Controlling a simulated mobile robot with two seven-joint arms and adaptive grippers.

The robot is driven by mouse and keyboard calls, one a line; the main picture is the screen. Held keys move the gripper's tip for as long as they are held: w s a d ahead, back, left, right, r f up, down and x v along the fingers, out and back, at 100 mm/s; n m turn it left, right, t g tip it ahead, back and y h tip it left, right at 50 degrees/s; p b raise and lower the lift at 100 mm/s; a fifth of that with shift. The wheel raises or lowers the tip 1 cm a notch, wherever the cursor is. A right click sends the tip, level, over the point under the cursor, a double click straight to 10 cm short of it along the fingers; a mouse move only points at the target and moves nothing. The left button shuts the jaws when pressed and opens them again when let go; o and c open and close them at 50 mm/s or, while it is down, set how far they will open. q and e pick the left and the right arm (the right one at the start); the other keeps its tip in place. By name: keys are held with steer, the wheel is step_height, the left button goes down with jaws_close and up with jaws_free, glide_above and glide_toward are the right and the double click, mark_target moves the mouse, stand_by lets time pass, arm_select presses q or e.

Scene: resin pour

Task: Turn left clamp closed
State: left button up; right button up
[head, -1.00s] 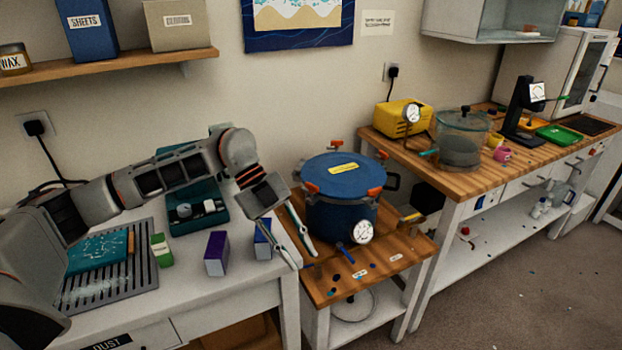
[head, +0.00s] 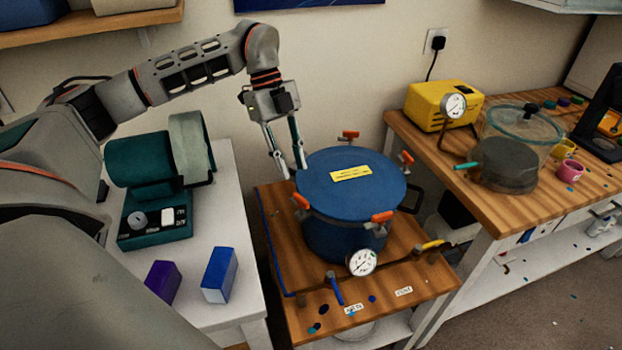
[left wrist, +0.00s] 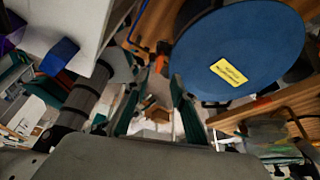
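A blue pressure pot (head: 347,235) with a blue lid (head: 350,182) and a yellow label stands on a small wooden-topped cart. Orange-handled clamps sit around its rim: the left clamp (head: 301,201) at the front left, another (head: 381,217) at the front right, and two more at the back (head: 348,135) and right (head: 405,158). My left gripper (head: 292,171) is open and empty, pointing down by the left rim, behind the left clamp and apart from it. In the left wrist view the lid (left wrist: 238,50) lies beyond my spread fingers (left wrist: 158,112). My right gripper is not in view.
A gauge (head: 361,263), a blue valve handle (head: 335,288) and a yellow one (head: 432,245) are at the cart's front. A white table (head: 245,290) with purple and blue boxes adjoins on the left. A yellow pump (head: 440,105) stands on the right bench.

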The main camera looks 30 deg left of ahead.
mark_target(301, 197)
arm_select(q)
steer(key=shift+x, duration=3.85)
steer(key=shift+s, duration=0.1)
jaws_close()
